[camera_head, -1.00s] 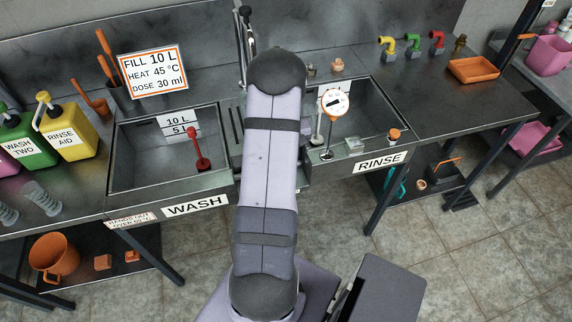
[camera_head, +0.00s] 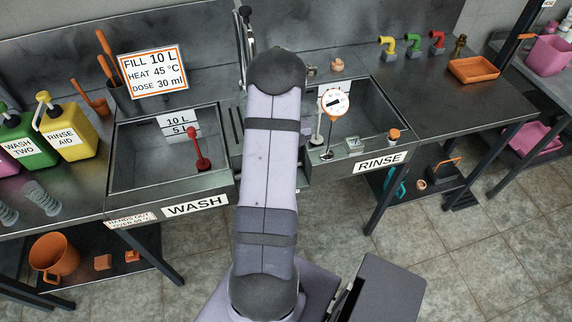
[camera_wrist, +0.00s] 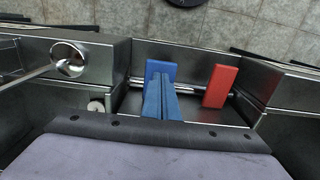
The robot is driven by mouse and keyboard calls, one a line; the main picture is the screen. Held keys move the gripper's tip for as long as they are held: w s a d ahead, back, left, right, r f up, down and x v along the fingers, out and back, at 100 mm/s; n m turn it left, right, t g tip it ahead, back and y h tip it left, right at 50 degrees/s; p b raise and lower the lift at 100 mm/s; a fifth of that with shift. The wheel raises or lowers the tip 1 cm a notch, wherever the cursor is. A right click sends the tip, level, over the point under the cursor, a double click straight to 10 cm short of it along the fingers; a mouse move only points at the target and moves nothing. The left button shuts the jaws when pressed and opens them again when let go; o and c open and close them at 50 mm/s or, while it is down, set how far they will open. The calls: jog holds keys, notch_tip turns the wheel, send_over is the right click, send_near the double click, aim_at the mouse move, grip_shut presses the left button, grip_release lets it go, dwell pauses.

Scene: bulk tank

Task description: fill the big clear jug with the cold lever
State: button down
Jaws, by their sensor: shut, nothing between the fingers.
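The blue lever pad (camera_wrist: 160,67), which I take to be the cold lever, sits between the steel basin walls in the wrist view. A red lever pad (camera_wrist: 220,86) stands to its right on the same bar. My gripper (camera_wrist: 161,82) is shut and empty, its narrow blue fingers together and pointing at the blue pad. The fingertips overlap the pad in the picture; whether they touch it I cannot tell. In the head view my arm hides the gripper and both levers. I cannot make out a big clear jug in either view.
The wash basin (camera_head: 125,187) lies left of my arm and the rinse basin (camera_head: 372,95) right of it. A red-handled tool (camera_head: 198,150) stands in the wash basin. Several bottles crowd the left counter. Coloured taps (camera_head: 412,46) and an orange tray (camera_head: 474,71) are at the right.

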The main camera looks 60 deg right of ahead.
jog(key=shift+f+b, duration=0.65)
jog(key=shift+f, duration=0.35)
notch_tip(320, 180, up, 5)
jog(key=p, duration=0.4)
jog(key=shift+r, duration=0.1)
dwell(0.5)
